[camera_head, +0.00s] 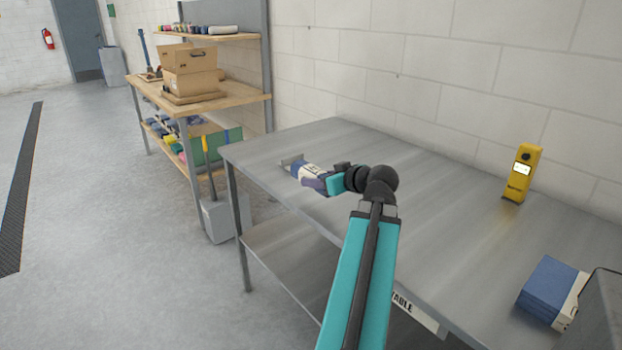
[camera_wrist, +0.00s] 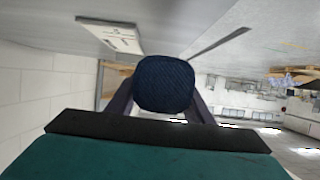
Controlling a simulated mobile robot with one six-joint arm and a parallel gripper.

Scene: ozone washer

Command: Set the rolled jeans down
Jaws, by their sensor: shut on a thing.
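In the wrist view the round dark blue end of the roll (camera_wrist: 164,83) sits between my two purple fingers (camera_wrist: 160,100). The fingers hide part of the roll in the head view. I cannot tell whether the roll touches the tabletop.
A yellow handheld device (camera_head: 521,174) stands at the back right of the table. A blue and white bundle (camera_head: 548,290) lies at the right, next to a grey box (camera_head: 603,315). The table's middle is clear. A wooden bench with a cardboard box (camera_head: 190,75) stands beyond.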

